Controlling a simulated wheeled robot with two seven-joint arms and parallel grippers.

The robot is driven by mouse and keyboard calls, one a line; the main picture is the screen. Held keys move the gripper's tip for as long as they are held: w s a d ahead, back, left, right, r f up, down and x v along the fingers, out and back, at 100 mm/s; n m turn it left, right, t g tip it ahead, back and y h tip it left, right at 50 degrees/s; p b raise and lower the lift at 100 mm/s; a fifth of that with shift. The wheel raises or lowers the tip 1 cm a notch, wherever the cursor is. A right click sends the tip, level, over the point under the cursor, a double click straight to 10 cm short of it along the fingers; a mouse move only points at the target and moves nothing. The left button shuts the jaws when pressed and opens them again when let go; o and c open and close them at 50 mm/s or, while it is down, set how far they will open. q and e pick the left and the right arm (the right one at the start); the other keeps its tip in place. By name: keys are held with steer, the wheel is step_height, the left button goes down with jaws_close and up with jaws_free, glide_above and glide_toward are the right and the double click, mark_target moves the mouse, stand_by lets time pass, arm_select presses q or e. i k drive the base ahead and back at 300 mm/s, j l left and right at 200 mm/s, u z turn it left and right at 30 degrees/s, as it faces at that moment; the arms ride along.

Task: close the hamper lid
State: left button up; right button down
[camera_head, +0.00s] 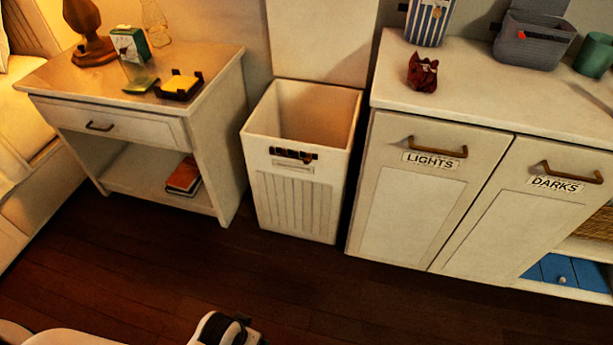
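The white hamper (297,205) stands on the floor between the nightstand and the cabinet. Its top is open, and I see bare inner walls; its floor is hidden. The lid (320,40) stands raised behind the opening, against the wall, its top cut off by the picture edge. The hamper front has a dark slotted handle area and a small label. The end of my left arm (226,330) shows at the bottom edge, in front of and well apart from the hamper. Its fingers cannot be made out. My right gripper is not in view.
A nightstand (215,85) with a lamp, a green box and a dark tray stands left of the hamper. A white cabinet (395,210) labelled LIGHTS and DARKS stands close on the right, with a red item (423,74) and bins on top. The wooden floor (330,285) in front is clear.

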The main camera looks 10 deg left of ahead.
mark_target(327, 41)
steer(key=i+u, duration=0.1)
steer(key=i, duration=0.85)
steer(key=u, duration=1.85)
